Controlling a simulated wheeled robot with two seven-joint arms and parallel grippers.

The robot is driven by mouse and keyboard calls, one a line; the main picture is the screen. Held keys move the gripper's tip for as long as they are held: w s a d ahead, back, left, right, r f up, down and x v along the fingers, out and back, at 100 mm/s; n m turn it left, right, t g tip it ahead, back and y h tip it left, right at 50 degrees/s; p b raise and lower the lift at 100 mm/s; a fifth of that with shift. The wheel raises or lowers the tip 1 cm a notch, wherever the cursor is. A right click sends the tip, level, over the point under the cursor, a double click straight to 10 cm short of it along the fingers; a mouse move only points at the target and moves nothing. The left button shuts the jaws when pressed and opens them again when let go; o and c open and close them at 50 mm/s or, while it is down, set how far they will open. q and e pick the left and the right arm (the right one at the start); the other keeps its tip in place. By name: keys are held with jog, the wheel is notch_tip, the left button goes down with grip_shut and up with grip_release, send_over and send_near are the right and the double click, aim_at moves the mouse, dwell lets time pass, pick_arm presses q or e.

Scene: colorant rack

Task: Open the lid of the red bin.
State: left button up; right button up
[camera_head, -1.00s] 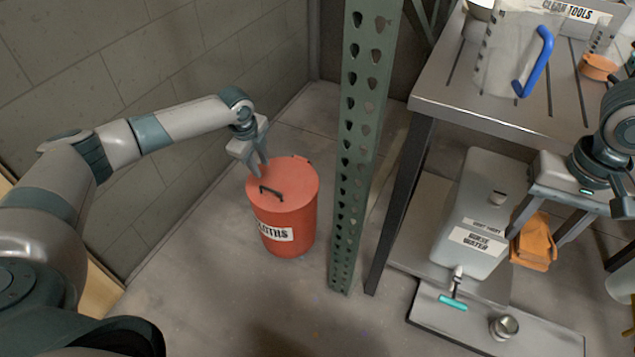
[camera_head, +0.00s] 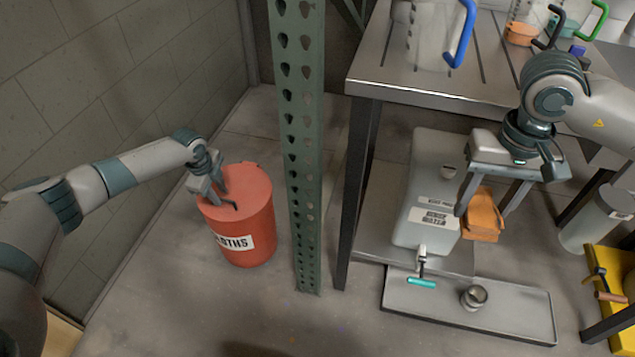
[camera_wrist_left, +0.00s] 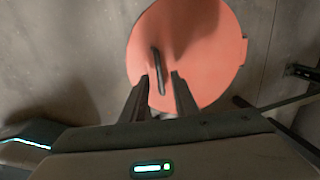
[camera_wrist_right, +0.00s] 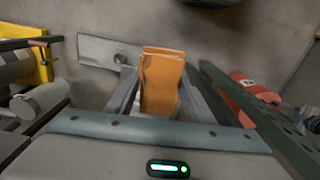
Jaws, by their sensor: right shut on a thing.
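The red bin (camera_head: 253,235) stands on the floor with its round lid (camera_head: 247,186) shut. Its white label is partly readable. A dark bar handle (camera_head: 231,206) sits on the lid; it also shows in the left wrist view (camera_wrist_left: 157,66). My left gripper (camera_head: 220,196) is at the lid, with its fingers close to the handle. In the left wrist view the fingers (camera_wrist_left: 159,84) are apart, with the handle's near end between them. Contact cannot be told. My right gripper (camera_head: 486,200) is shut on a folded orange cloth (camera_head: 483,218), also in the right wrist view (camera_wrist_right: 161,78).
A green perforated post (camera_head: 302,150) stands just right of the bin. A steel table (camera_head: 420,85) is beyond it. A grey container (camera_head: 420,190) with a tap stands above a tray (camera_head: 520,320). A block wall (camera_head: 100,80) is at the left.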

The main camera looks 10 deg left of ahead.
pick_arm(q)
jog(key=shift+w+f, duration=0.15)
jog(key=shift+f, duration=0.45)
jog(key=shift+c, duration=0.7)
grip_shut()
dwell(0.5)
